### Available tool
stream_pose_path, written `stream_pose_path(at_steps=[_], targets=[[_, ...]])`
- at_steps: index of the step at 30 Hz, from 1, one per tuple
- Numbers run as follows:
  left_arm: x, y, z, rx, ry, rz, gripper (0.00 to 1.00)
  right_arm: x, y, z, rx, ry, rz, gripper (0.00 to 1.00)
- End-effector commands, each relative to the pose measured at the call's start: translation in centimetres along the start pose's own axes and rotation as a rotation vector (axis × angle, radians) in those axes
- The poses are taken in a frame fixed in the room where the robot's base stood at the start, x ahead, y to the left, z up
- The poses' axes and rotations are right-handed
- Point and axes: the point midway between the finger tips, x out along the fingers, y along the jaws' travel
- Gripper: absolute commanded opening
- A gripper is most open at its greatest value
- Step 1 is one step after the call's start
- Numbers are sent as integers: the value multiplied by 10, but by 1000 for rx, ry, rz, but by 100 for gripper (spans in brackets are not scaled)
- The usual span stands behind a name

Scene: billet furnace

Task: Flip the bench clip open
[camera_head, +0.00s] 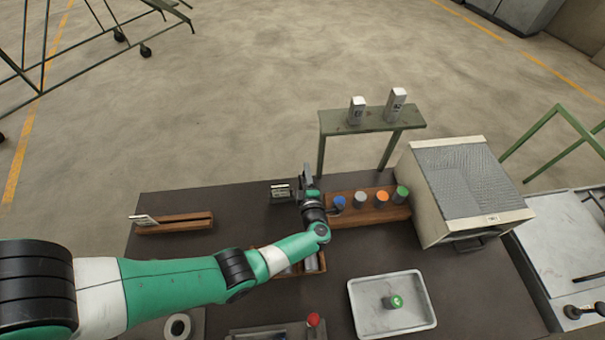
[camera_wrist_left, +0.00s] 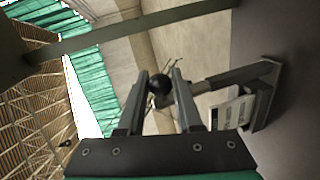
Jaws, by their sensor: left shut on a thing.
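The bench clip (camera_head: 281,191) is a dark block with a white label near the back edge of the dark bench; it shows at the right in the left wrist view (camera_wrist_left: 262,98). A dark bar reaches from it toward a black ball knob (camera_wrist_left: 159,83). My left gripper (camera_head: 307,172) is beside the clip, to its right in the head view. In the left wrist view its two fingers (camera_wrist_left: 160,88) are shut on the black ball knob. My arm hides part of the bench around the clip. My right gripper is not in view.
A wooden rack (camera_head: 372,216) with several coloured-topped cylinders stands just right of my gripper. Beyond it is a box furnace (camera_head: 462,190); behind is a green shelf (camera_head: 371,121) with two labelled blocks. A grey tray (camera_head: 428,322) holds a green-topped piece. A wooden card holder (camera_head: 175,225) stands left.

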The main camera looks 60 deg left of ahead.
Motion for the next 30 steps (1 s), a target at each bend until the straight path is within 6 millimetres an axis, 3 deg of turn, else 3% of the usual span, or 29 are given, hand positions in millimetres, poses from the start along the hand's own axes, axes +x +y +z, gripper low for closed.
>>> stream_pose_path(at_steps=[10, 25, 26, 30], targets=[[1, -2, 8, 135, 25, -4, 0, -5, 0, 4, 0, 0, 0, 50], [1, -3, 9, 156, 28, -6, 0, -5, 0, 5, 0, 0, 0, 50], [1, -3, 9, 156, 28, -6, 36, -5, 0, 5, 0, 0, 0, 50], [1, -3, 8, 155, 29, -6, 61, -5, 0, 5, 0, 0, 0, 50]])
